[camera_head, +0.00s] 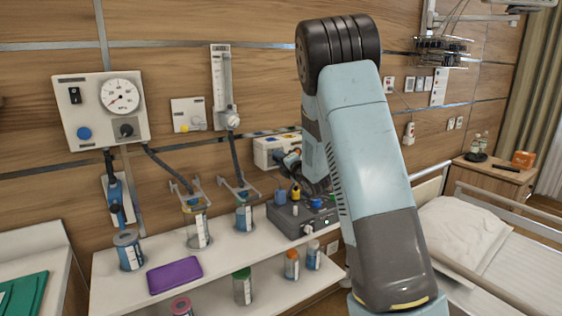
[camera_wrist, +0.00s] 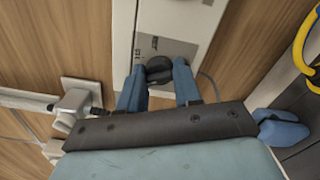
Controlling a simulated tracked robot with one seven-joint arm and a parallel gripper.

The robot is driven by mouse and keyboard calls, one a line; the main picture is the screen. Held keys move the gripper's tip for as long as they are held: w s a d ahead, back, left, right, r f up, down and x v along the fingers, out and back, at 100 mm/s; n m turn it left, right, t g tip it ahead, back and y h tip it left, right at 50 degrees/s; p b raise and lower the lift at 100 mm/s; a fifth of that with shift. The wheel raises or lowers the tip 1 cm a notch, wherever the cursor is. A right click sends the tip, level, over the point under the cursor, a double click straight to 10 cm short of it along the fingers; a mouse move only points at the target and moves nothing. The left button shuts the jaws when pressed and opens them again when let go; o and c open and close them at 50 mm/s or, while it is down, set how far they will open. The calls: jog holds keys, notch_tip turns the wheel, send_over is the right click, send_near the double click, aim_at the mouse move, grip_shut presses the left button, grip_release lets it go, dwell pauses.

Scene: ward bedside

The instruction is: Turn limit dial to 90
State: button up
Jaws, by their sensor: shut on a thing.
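The dark round dial (camera_wrist: 159,70) shows in the wrist view, on a grey plate with small dark marks on a white wall box (camera_wrist: 181,18). My gripper (camera_wrist: 160,73) has its two blue fingers either side of the dial and is shut on it. The marks are too small to read, so I cannot tell the setting. In the head view, my gripper (camera_head: 290,158) is at the front of the white wall box (camera_head: 264,151), and the arm and gripper hide the dial.
Below my gripper, a grey case (camera_head: 294,228) with several coloured items stands on the white shelf (camera_head: 240,254). A gauge panel (camera_head: 90,92) hangs at left; a bed (camera_head: 510,270) is at right. The wrist view shows a grey wall fitting (camera_wrist: 78,103) and a yellow ring (camera_wrist: 303,45).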

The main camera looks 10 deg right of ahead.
jog(key=shift+f, duration=0.35)
jog(key=o, duration=1)
jog(key=shift+r, duration=0.2)
jog(key=shift+o, duration=0.2)
jog(key=v, duration=1.3)
jog(key=shift+s, duration=0.3)
jog(key=shift+d, duration=0.15)
